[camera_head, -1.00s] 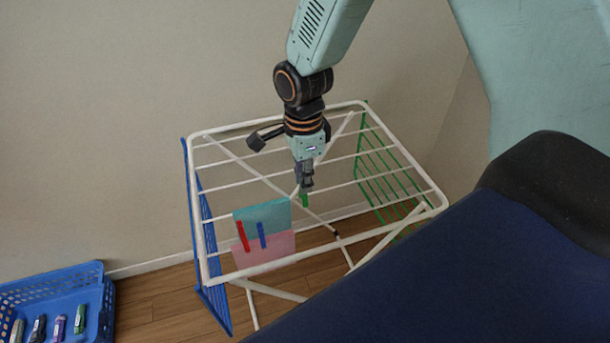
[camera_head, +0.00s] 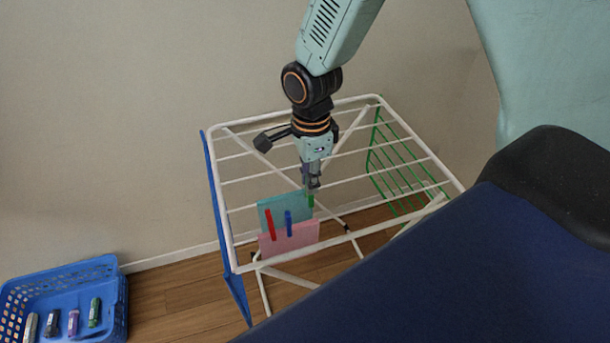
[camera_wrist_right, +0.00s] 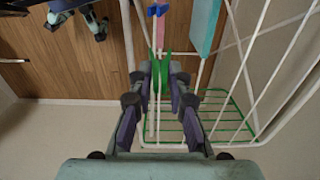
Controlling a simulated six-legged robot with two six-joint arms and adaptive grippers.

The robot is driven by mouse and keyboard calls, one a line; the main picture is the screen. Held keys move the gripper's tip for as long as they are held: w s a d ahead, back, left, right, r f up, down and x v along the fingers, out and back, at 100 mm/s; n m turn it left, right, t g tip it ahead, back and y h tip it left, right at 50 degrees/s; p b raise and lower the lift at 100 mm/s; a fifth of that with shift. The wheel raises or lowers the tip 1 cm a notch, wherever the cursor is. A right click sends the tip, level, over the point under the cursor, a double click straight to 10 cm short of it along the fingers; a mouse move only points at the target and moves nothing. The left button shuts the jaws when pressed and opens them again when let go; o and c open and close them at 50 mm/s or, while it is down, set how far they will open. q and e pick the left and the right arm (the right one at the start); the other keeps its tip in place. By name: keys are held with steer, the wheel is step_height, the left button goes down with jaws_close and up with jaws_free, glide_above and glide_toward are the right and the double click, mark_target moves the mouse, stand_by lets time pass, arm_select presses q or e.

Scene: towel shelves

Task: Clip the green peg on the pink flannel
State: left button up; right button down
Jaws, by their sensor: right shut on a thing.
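The pink flannel (camera_head: 305,236) hangs on the front side of the white drying rack (camera_head: 236,252), with a teal flannel (camera_head: 266,208) behind it. A red peg (camera_head: 270,224) and a blue peg (camera_head: 289,224) stand upright at the flannels. My right gripper (camera_head: 312,187) points down, shut on the green peg (camera_head: 310,202), at the teal flannel's right end. I cannot tell whether the peg touches cloth. In the right wrist view, the green peg (camera_wrist_right: 161,62) sits between the fingertips, with the blue peg (camera_wrist_right: 158,10) and pink cloth beyond.
A blue basket (camera_head: 110,268) with several pegs stands on the floor at the lower left. The rack has a blue side wing (camera_head: 222,220) and a green side wing (camera_head: 390,170). A wall is close behind the rack.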

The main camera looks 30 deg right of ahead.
steer(key=f+b, duration=0.2)
steer(key=shift+w+a+f, duration=0.15)
steer(key=shift+w+f, duration=0.05)
steer(key=shift+f, duration=0.15)
steer(key=shift+f+b, duration=0.3)
steer(key=shift+b, duration=0.15)
step_height(320, 180, down, 4)
steer(key=b, duration=0.2)
steer(key=shift+r+b, duration=0.2)
steer(key=shift+b, duration=0.15)
steer(key=shift+s+d+f, duration=0.15)
steer(key=shift+d, duration=0.05)
steer(key=shift+s+d, duration=0.15)
steer(key=shift+w+a, duration=0.25)
steer(key=shift+d, duration=0.1)
